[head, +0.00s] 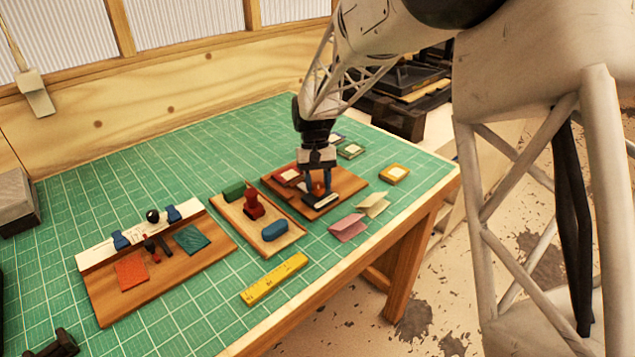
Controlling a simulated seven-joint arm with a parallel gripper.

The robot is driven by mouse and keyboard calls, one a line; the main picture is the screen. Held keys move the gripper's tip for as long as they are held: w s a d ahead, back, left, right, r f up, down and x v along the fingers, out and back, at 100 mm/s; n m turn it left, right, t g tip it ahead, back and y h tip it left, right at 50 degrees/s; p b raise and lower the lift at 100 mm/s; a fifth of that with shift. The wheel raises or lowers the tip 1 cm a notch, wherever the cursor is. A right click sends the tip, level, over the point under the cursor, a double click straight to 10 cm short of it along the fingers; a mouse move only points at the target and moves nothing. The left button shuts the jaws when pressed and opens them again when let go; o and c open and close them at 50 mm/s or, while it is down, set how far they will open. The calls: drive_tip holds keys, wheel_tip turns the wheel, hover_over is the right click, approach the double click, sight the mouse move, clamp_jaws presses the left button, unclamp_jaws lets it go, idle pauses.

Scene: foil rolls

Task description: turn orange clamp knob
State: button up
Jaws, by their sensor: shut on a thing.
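The orange clamp knob (317,188) shows as a small orange-red patch low between my fingers, on a wooden board (345,182) at the right of the table. My gripper (318,188) points straight down over this board, with its two blue fingers on either side of the knob. It is shut on the knob. The fingers and wrist hide most of the knob, so its turn angle cannot be told. A dark block with a pale edge (322,201) lies on the board just in front of the fingers.
A second board holds a red stamp (253,204) and a blue block (275,230). Pink folded card (348,228) and a yellow ruler (273,279) lie nearer the front edge.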

drive_tip(key=m+y, duration=0.1)
drive_tip(key=m, duration=0.3)
drive_tip(key=shift+d+y, duration=0.1)
drive_tip(key=shift+y, duration=0.2)
idle(0.3)
drive_tip(key=o, duration=0.9)
drive_tip(key=shift+r, duration=0.1)
drive_tip(key=v, duration=0.7)
drive_tip(key=shift+r, duration=0.3)
drive_tip(key=shift+w, duration=0.15)
